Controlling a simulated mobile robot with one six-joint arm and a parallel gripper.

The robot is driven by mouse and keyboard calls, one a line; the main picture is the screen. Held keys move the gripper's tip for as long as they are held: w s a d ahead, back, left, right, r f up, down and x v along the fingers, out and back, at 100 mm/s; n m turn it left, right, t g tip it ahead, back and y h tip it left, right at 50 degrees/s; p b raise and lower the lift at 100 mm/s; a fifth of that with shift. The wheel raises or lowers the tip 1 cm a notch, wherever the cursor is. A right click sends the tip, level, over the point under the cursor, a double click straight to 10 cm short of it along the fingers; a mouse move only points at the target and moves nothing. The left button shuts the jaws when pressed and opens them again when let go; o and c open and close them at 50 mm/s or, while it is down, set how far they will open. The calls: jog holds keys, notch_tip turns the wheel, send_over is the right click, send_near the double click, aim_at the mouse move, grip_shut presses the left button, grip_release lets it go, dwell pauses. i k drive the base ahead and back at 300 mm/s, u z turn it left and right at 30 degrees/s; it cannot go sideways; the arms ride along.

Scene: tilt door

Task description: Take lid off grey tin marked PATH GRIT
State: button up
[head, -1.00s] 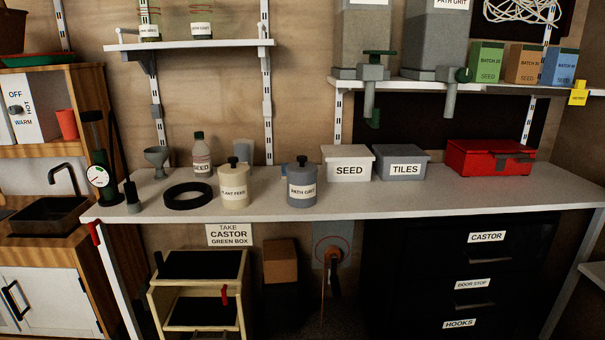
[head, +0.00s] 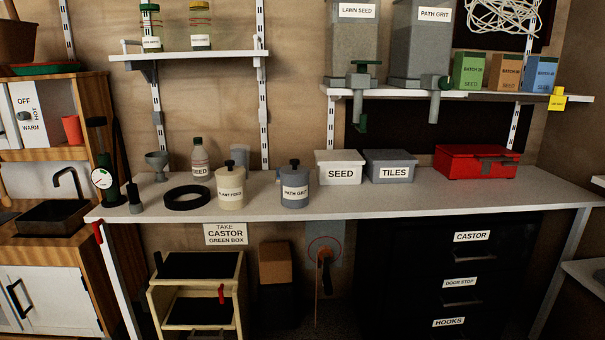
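The grey tin marked PATH GRIT (head: 295,197) stands upright on the white bench, near its front edge. Its lid (head: 294,174) is on, grey with a dark knob (head: 294,162) on top. A cream tin marked PLANT FEED (head: 230,190) stands to its left, with a similar dark knob. My gripper is not in view.
A black ring (head: 187,197), a SEED bottle (head: 199,160) and a funnel (head: 157,165) are on the bench to the left. White SEED (head: 339,168) and grey TILES (head: 391,167) boxes stand to the right, then a red box (head: 477,162). Hopper taps (head: 361,95) hang above. The bench front right is clear.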

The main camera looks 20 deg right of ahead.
aim_at(294, 171)
jog(key=k, duration=1.15)
jog(key=z, duration=0.05)
jog(key=i, duration=1)
jog(key=u, duration=0.9)
jog(key=i, duration=0.8)
jog(key=u, duration=0.7)
